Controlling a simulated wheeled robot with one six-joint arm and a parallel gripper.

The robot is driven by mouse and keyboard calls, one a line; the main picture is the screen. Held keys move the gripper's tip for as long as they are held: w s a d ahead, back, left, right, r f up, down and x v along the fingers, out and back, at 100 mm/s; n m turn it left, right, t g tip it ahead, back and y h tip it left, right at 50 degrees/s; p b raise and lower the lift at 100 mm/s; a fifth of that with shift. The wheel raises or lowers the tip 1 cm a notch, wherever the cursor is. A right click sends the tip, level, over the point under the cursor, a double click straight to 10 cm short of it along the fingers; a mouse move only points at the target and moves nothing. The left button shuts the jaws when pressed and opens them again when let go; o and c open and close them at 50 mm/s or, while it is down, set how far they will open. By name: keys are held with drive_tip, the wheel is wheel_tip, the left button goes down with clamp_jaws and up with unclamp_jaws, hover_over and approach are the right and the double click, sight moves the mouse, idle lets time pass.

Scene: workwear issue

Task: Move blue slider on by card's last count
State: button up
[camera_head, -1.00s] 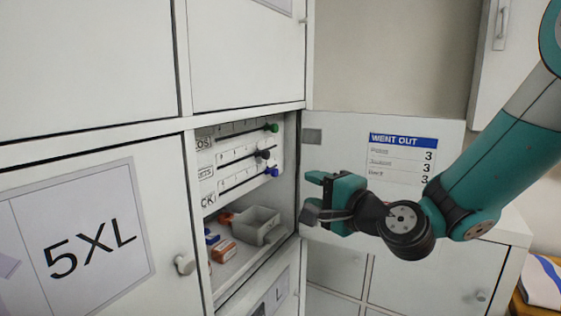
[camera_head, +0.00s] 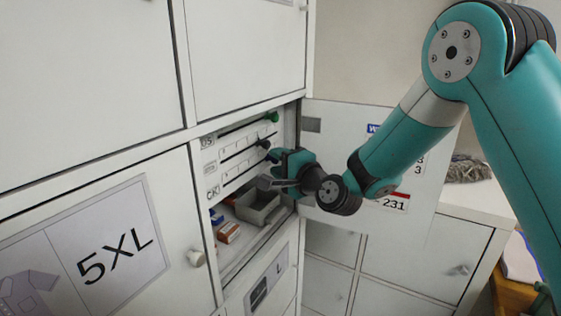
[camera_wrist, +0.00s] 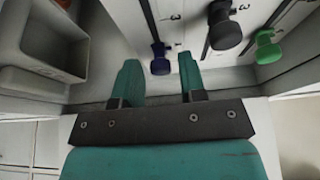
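The blue slider (camera_wrist: 160,62) is a dark blue knob on the lowest rail of the slider panel (camera_head: 240,157). In the wrist view it sits beyond and between my two fingertips, which look apart from it; in the head view my gripper hides it. My gripper (camera_head: 274,171) is open and empty in front of the cabinet opening; its fingers also show in the wrist view (camera_wrist: 160,78). The WENT OUT card (camera_head: 373,128) on the open door is mostly covered by my arm, with a 3 showing at its lower right.
A black slider (camera_head: 264,143) and a green slider (camera_head: 273,116) sit on the rails above. A grey bin (camera_head: 258,210) and small orange boxes (camera_head: 228,232) stand on the shelf below. The open door (camera_head: 320,200) bounds the right side. A second card (camera_head: 394,203) reads 231.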

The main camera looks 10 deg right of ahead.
clamp_jaws()
drive_tip(key=w+d, duration=0.1)
drive_tip(key=w+d+b, duration=0.1)
drive_tip(key=w, duration=0.1)
drive_tip(key=shift+w+d, duration=0.1)
drive_tip(key=shift+d, duration=0.2)
drive_tip(key=shift+o, duration=1.3)
unclamp_jaws()
drive_tip(key=shift+w, duration=0.1)
drive_tip(key=shift+b, duration=0.3)
